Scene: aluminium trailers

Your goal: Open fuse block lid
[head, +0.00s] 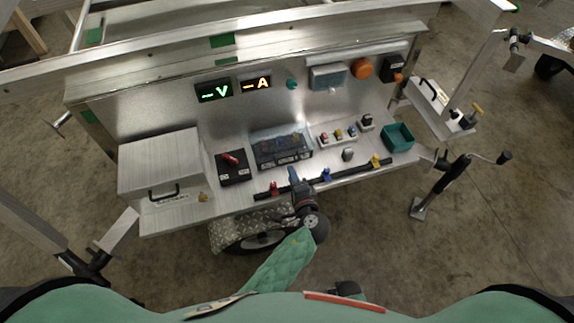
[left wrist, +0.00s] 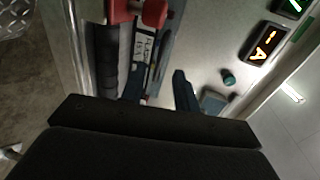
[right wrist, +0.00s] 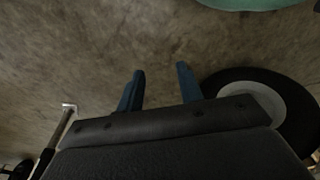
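The fuse block (head: 282,150), a dark box with a clear bluish lid (head: 280,136), sits mid-bench. Coloured parts show through the lid, which appears to lie over the block. My left gripper (head: 293,176) is just in front of the block's lower right edge, pointing at the bench. In the left wrist view its fingers (left wrist: 160,92) look apart with nothing held; a labelled dark face, probably the block's front (left wrist: 143,50), lies beyond them. I cannot tell whether they touch it. My right gripper (right wrist: 161,88) is open and empty, low over the floor near a wheel.
A black bar (head: 325,182) with red, blue and yellow clips runs along the bench front. A red switch (head: 230,159) is left of the block, sockets (head: 338,134) are right. A metal box (head: 160,168) and teal bin (head: 398,137) stand at the ends. A wheel (right wrist: 265,105) is beside my right gripper.

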